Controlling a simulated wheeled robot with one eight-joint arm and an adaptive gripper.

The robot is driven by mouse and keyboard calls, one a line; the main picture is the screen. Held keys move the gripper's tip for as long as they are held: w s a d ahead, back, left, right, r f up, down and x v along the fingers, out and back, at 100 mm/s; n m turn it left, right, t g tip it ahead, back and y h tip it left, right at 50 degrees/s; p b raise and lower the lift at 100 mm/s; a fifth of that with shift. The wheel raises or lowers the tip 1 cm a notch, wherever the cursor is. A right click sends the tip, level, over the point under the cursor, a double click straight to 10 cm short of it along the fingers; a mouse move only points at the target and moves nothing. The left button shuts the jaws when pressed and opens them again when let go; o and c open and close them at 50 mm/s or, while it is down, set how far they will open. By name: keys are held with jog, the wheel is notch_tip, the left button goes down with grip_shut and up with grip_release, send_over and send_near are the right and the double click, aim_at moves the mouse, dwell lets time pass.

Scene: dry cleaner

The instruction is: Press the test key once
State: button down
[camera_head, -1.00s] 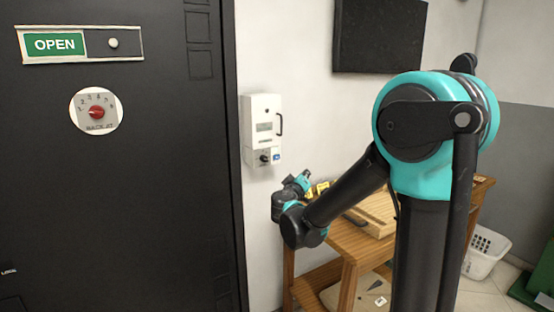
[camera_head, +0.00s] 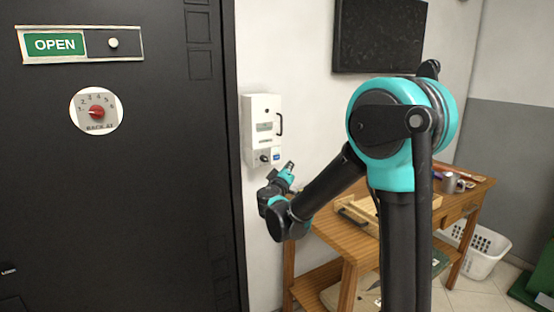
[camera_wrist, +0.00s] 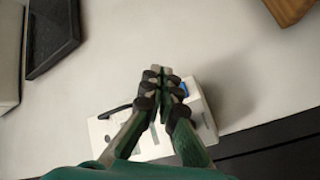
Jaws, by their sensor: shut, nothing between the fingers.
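A white wall unit (camera_head: 262,125) hangs beside the dark door, with a small display and a dark handle. Its lower panel bears a dark knob (camera_head: 264,158) and a small blue key (camera_head: 276,156); any label on the key is too small to read. My gripper (camera_head: 290,166) is just below and right of the blue key, pointing up. In the wrist view my gripper (camera_wrist: 161,72) is shut and empty in front of the white unit (camera_wrist: 205,128). Part of the blue key (camera_wrist: 184,88) shows right of the fingertips. Whether they touch it cannot be told.
A wooden table (camera_head: 335,237) with a mug (camera_head: 449,182) and other items stands right of the unit, close to my arm. The dark door (camera_head: 130,200) with an OPEN sign (camera_head: 55,44) and red dial (camera_head: 97,112) is at left. A white basket (camera_head: 487,257) sits on the floor.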

aim_at(279, 160)
jog(key=shift+w+a, duration=0.55)
jog(key=shift+w, duration=0.3)
jog(key=shift+w+a, duration=0.6)
jog(key=shift+w, duration=0.2)
jog(key=shift+w+a, duration=0.55)
jog(key=shift+w, duration=0.3)
jog(key=shift+w+a, duration=0.2)
jog(key=shift+w, duration=0.15)
jog(key=shift+w+a, duration=0.2)
jog(key=shift+w, duration=0.05)
dwell(0.6)
jog(key=shift+s+d, duration=0.4)
jog(key=shift+s, duration=0.2)
jog(key=shift+s+d, duration=0.1)
jog(key=s+d, duration=0.1)
jog(key=s, duration=0.1)
jog(key=s+d, duration=0.1)
jog(key=s, duration=0.1)
jog(key=shift+d, duration=0.35)
